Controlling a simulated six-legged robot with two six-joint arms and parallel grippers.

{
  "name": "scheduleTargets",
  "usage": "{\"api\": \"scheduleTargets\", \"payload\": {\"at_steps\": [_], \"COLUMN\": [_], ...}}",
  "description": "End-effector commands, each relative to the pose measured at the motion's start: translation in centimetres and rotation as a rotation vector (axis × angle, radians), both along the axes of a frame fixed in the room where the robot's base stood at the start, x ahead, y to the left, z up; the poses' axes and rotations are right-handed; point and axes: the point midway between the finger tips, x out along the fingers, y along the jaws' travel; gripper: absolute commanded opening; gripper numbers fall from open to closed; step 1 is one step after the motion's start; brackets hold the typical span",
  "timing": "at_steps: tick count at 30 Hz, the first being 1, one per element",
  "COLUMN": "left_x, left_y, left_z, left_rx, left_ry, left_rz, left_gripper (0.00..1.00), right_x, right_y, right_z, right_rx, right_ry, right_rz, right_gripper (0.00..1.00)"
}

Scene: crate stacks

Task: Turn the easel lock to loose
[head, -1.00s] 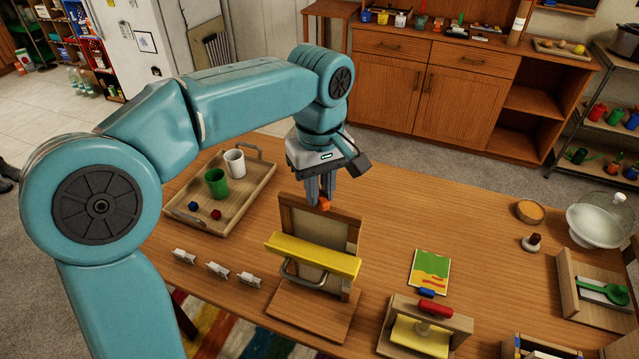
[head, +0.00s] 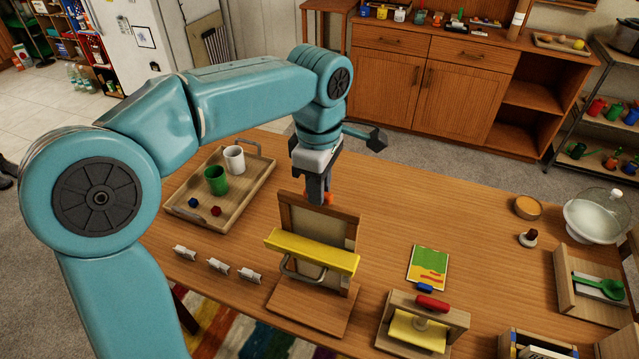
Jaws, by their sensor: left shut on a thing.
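The small wooden easel (head: 318,222) stands on the table with a yellow bar across its front and a metal handle below. The easel lock (head: 329,198) is a small orange-red knob at the top of the easel, mostly hidden by my fingers. My left gripper (head: 318,196) points down over the top edge of the easel and is shut on the lock. The lock's exact angle cannot be read. My right gripper is not in view.
A wooden tray (head: 248,196) with a green cup (head: 215,180) and a white cup (head: 234,160) stands left of the easel. White clips (head: 217,266) lie in front of it. A painted card (head: 428,266) and a wooden roller stand (head: 455,318) are to the right. Bare table lies between easel and card.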

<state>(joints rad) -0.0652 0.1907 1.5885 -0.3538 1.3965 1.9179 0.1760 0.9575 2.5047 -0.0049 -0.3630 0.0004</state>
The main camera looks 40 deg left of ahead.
Motion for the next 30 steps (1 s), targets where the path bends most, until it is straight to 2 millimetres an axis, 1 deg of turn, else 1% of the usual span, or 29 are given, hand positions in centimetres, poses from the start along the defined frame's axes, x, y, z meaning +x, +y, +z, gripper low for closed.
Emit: {"api": "scheduleTargets", "payload": {"at_steps": [1,6,18,19,20,21,30], "left_x": [0.03,0.01,-0.02,-0.02,-0.01,-0.02,0.0], "left_y": [0.25,0.25,0.26,0.26,0.25,0.23,0.08], "left_z": [0.09,0.08,0.06,0.06,0.06,0.05,0.19], "left_rx": [0.007,0.007,0.006,0.006,0.006,0.005,0.002], "left_ry": [-0.003,-0.003,-0.002,-0.001,-0.001,-0.001,-0.001], "left_rz": [0.013,0.036,0.042,0.042,0.041,0.041,0.038], "left_gripper": [0.0,0.0,0.0,0.29,0.39,0.45,0.45], "right_x": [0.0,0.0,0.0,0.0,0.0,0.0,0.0], "right_y": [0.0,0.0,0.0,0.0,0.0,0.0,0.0], "right_z": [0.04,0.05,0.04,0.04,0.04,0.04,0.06], "right_rx": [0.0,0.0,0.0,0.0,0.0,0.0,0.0], "right_ry": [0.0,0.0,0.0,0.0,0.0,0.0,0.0], "right_rz": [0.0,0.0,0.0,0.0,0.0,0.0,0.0], "right_gripper": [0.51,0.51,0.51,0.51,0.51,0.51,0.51]}}
